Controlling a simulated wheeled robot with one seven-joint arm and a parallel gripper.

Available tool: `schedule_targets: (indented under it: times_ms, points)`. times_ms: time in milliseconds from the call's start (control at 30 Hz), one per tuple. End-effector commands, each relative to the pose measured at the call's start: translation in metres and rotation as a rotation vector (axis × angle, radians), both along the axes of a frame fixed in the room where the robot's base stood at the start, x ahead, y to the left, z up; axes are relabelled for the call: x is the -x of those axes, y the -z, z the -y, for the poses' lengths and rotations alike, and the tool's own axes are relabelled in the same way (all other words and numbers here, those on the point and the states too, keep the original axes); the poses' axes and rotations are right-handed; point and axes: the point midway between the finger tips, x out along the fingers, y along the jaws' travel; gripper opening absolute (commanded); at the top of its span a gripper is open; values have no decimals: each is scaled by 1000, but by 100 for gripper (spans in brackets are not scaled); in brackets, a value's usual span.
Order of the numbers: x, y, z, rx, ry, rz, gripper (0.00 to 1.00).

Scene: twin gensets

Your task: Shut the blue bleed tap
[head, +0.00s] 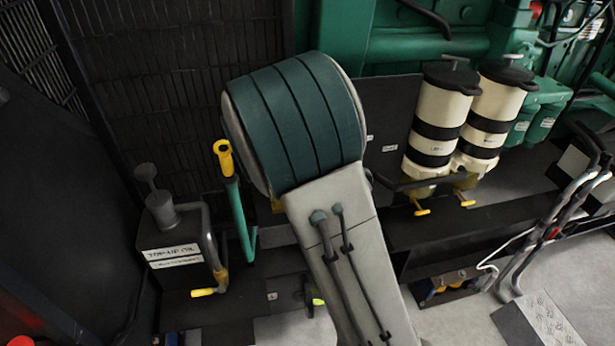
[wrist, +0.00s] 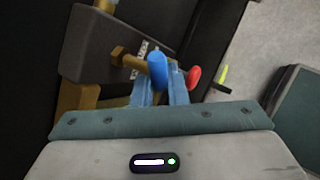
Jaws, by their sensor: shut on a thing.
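In the wrist view the blue bleed tap (wrist: 158,73) has a rounded blue handle on a brass fitting (wrist: 128,58), which comes out of a dark grey box-like body. My gripper (wrist: 162,92) reaches up from the bottom of that view, with its pale blue fingers on either side of the blue handle, shut on it. The handle's lower end is partly hidden between the fingers. In the head view my arm hides the gripper and the blue tap.
A red handle (wrist: 193,75) is close right of the blue one, with a yellow-green piece (wrist: 223,75) beyond. In the head view, a top-up oil can (head: 172,240) stands left of my arm. Two cream filter canisters (head: 440,115) stand right.

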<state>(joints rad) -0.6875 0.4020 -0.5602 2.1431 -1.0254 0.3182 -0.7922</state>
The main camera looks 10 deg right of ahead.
Motion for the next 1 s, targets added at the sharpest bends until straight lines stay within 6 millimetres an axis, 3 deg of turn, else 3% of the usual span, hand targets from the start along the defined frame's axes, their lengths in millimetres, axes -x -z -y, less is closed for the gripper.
schedule_targets:
  times_ms: [1000]
  points:
    - [1,-13,-5,-711,2,-3,0]
